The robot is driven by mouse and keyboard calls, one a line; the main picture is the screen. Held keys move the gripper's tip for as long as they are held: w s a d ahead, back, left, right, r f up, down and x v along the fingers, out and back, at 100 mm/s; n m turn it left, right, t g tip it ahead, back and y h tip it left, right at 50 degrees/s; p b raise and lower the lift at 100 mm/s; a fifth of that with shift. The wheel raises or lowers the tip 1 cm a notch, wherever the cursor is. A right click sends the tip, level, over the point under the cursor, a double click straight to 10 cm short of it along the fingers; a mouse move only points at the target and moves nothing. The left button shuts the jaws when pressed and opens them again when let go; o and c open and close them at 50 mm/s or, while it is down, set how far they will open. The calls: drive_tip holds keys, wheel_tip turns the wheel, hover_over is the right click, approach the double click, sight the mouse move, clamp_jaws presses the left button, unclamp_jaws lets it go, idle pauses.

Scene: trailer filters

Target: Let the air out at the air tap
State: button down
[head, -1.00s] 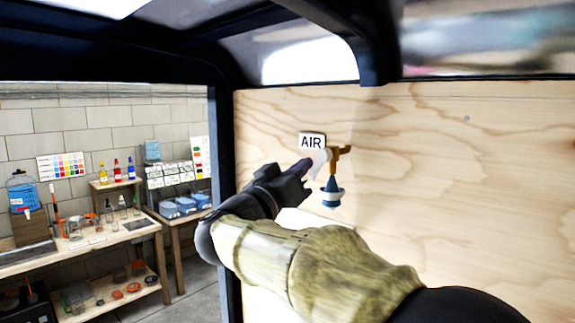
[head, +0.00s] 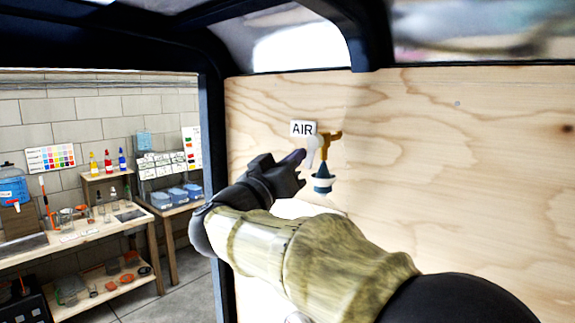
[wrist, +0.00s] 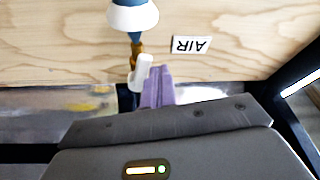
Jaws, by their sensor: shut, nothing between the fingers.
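The air tap is a brass fitting (head: 331,138) on the plywood wall, beside a white AIR label (head: 302,128). It has a white lever (head: 313,152) and a blue and white cone-shaped part (head: 322,183) below. My gripper (head: 296,157) is at the lever's left side in the head view, its purple fingers shut with nothing between them. In the wrist view the purple fingers (wrist: 158,88) lie right beside the white lever (wrist: 140,73), touching or nearly so. The cone (wrist: 132,14) shows at the top there. The label reads upside down in that view.
The plywood wall (head: 450,160) is bare to the right of the tap. A dark frame post (head: 213,170) stands to the left. Beyond it are a workbench (head: 80,237) with bottles and jars, and a side table (head: 180,209) with blue bins.

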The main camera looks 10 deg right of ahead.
drive_tip(key=b+v, duration=0.6)
drive_tip(key=v, duration=1.1)
drive_tip(key=shift+f+b, duration=0.2)
drive_tip(key=shift+b, duration=0.1)
drive_tip(key=shift+a, duration=0.1)
